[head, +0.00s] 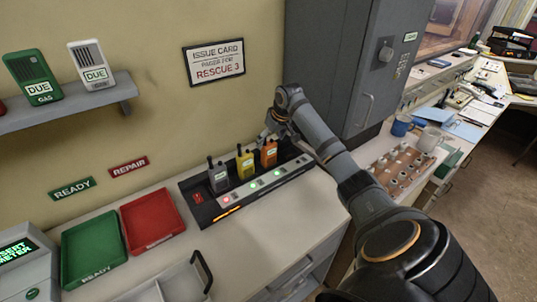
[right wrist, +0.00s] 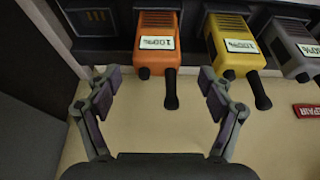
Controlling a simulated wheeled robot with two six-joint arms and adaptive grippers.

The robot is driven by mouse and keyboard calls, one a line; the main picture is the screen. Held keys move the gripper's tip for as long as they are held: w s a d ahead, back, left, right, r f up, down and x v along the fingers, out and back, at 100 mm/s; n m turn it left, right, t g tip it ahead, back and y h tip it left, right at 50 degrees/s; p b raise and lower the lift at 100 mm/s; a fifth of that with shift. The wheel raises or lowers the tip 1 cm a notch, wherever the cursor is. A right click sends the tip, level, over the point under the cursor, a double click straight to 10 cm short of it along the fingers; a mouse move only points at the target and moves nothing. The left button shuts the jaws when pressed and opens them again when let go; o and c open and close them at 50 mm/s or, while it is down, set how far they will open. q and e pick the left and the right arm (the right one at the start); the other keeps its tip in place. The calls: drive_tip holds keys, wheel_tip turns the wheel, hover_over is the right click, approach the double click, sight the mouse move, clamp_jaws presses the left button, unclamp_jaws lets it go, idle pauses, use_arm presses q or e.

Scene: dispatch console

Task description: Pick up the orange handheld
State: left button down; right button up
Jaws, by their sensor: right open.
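The orange handheld (head: 268,153) stands in the charger rack (head: 236,200), at the right of a yellow handheld (head: 245,164) and a grey handheld (head: 219,178). In the right wrist view the orange handheld (right wrist: 158,38) shows its 100% label and dark antenna, with the yellow handheld (right wrist: 231,45) beside it. My right gripper (right wrist: 160,92) is open and empty; its fingers lie on either side of the orange handheld's antenna end in that picture, not visibly touching it. In the head view the right gripper (head: 272,136) is close behind the orange handheld, its fingers partly hidden. My left gripper is not in view.
A red tray (head: 152,219) and a green tray (head: 93,249) lie left of the rack. A grey cabinet (head: 335,60) rises behind my right arm. A shelf (head: 70,103) with pagers is on the wall. The counter in front of the rack is clear.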

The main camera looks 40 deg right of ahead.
sight(270, 144)
drive_tip(key=shift+w+f+p, duration=0.15)
drive_tip(key=shift+f+p, duration=0.1)
drive_tip(key=shift+p, duration=0.05)
drive_tip(key=x, duration=0.2)
drive_tip(key=p+x, duration=0.1)
drive_tip(key=shift+d+f, duration=0.25)
drive_tip(key=shift+f, duration=0.15)
drive_tip(key=shift+w+f, duration=0.2)
drive_tip(key=shift+f, duration=0.15)
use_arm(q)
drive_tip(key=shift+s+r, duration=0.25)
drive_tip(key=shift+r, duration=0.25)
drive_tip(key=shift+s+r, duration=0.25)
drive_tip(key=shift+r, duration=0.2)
use_arm(e)
drive_tip(key=c, duration=1.5)
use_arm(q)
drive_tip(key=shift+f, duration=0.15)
use_arm(e)
drive_tip(key=shift+r, duration=0.15)
